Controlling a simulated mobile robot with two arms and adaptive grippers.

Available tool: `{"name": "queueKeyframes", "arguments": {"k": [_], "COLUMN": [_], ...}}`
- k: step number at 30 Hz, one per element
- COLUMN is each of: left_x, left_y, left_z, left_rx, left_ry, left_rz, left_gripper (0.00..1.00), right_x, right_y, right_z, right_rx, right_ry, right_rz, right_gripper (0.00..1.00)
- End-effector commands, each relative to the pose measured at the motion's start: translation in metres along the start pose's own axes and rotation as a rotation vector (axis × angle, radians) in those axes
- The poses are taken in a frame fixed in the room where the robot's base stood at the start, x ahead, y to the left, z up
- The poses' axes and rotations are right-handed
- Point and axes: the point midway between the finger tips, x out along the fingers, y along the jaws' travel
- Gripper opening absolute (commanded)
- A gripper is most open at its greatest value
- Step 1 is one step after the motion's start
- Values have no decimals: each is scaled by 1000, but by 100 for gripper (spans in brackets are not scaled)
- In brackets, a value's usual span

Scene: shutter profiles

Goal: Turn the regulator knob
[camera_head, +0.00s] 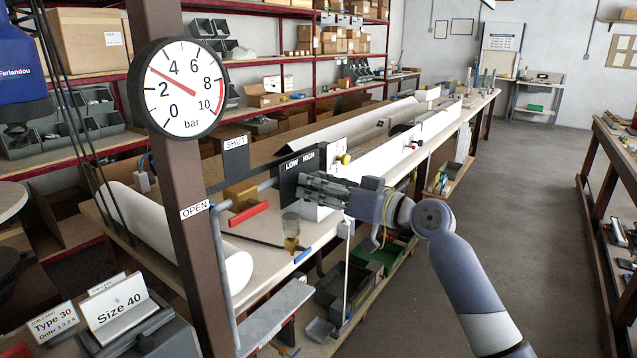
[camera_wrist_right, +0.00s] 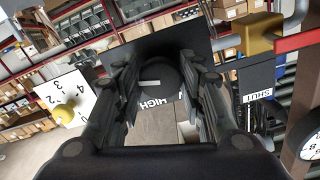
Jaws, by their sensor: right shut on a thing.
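The regulator knob (camera_wrist_right: 160,80) is a dark round knob with a pale mark line. It shows in the right wrist view between my right gripper's fingers (camera_wrist_right: 165,92), in front of a black plate. My right gripper (camera_head: 312,190) is shut on the knob in the head view and hides it there. The black LOW/HIGH plate (camera_head: 288,180) stands behind the fingers, and part of the HIGH label shows in the wrist view. A round bar gauge (camera_head: 178,88) hangs on the brown post, its needle between 2 and 4. My left gripper is not in view.
A brass valve (camera_head: 240,193) with a red lever (camera_head: 248,214) sits on the pipe left of the plate, between OPEN and SHUT signs. A glass-bowled fitting (camera_head: 291,232) hangs below. A yellow knob (camera_head: 346,159) is on a white panel nearby. The aisle at right is clear.

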Motion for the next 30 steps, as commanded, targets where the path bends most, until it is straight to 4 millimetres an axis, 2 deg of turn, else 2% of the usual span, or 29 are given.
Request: {"name": "queueKeyframes", "arguments": {"k": [30], "left_x": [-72], "left_y": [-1], "left_z": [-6], "left_rx": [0], "left_ry": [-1], "left_rz": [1], "left_gripper": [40], "right_x": [0], "right_y": [-2], "right_z": [-6], "right_rx": [960], "right_ry": [3], "right_rz": [1], "right_gripper": [13]}}
